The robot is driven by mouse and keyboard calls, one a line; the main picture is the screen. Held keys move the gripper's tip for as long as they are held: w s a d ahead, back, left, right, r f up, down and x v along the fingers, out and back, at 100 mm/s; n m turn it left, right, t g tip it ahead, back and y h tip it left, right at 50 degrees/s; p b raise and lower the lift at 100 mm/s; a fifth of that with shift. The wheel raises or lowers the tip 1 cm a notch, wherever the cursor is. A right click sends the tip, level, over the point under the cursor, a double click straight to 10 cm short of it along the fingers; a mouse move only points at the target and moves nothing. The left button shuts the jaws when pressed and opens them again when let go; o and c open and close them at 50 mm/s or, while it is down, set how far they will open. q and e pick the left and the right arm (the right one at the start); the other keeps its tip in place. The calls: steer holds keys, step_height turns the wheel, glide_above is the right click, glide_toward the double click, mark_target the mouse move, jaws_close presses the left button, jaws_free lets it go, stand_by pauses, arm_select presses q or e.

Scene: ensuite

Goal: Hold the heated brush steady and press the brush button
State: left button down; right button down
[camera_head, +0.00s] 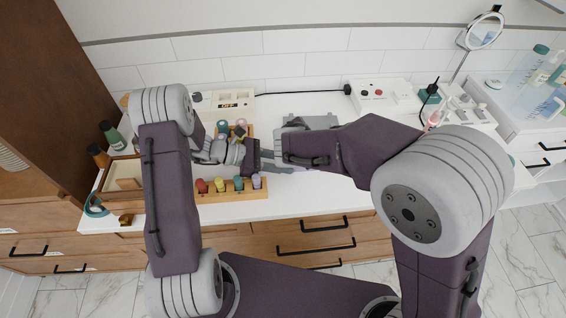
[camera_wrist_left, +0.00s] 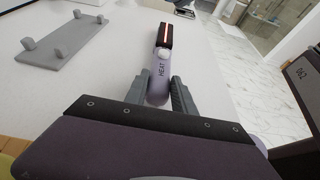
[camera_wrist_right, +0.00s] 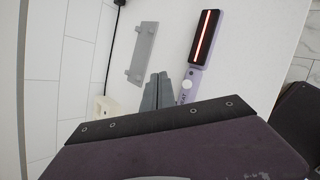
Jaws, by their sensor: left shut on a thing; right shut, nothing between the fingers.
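The heated brush (camera_wrist_left: 161,72) is lavender, with a black head carrying a bright red strip, a white round button (camera_wrist_left: 163,53) and the word HEAT. My left gripper (camera_wrist_left: 160,92) is shut around its handle, below the button. In the right wrist view the brush head (camera_wrist_right: 204,38) points away, and the button (camera_wrist_right: 186,85) is uncovered. My right gripper (camera_wrist_right: 158,78) is shut and empty, to the left of the button; I cannot tell its height or whether it touches the brush. In the head view the arms mostly hide the brush.
A grey stand with pegs (camera_wrist_left: 62,42) lies on the white counter (camera_head: 310,190), and also shows in the right wrist view (camera_wrist_right: 143,52). A wooden rack of coloured bottles (camera_head: 232,193) stands near the front edge. A white socket box (camera_head: 372,94) and round mirror (camera_head: 484,32) are at the back right.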

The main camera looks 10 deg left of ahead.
steer(key=shift+r, duration=0.55)
arm_select(q)
steer(key=c, duration=1)
jaws_free()
steer(key=shift+o, duration=0.2)
